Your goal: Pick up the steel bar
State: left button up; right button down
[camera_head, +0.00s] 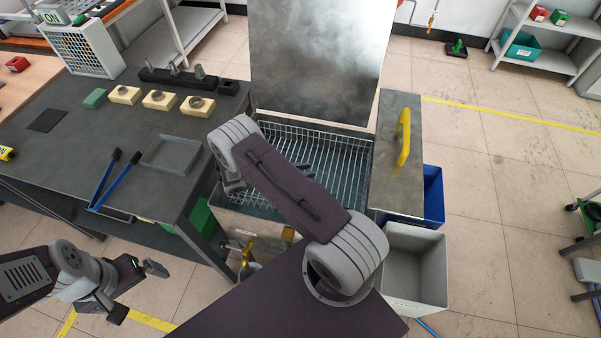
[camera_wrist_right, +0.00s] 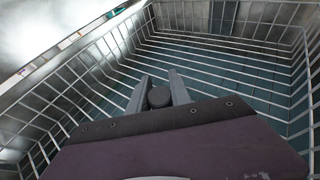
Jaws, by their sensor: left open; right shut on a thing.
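In the right wrist view, the two fingers of my right gripper (camera_wrist_right: 158,92) are shut on a dark, round-ended bar (camera_wrist_right: 159,98), which I take for the steel bar. They are inside the wire basket (camera_wrist_right: 215,58), above its slatted floor. In the head view, my right arm hides most of this gripper, and a small dark tip shows beyond the arm over the basket (camera_head: 345,165). Whether the bar touches the basket floor is unclear. My left gripper (camera_head: 137,290) is open and empty at the lower left, over the floor.
The basket sits in a metal tank with its lid (camera_head: 320,55) raised behind. The left bench (camera_head: 60,150) holds blue tongs (camera_head: 112,182), a tray and several small blocks.

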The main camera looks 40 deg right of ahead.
jog(key=r, duration=0.4)
jog(key=shift+s+d+r, duration=0.15)
jog(key=shift+s+r, duration=0.15)
jog(key=shift+r, duration=0.05)
jog(key=s+d+r, duration=0.4)
jog(key=s+r, duration=0.2)
jog(key=s, duration=0.4)
jog(key=shift+d+r, duration=0.15)
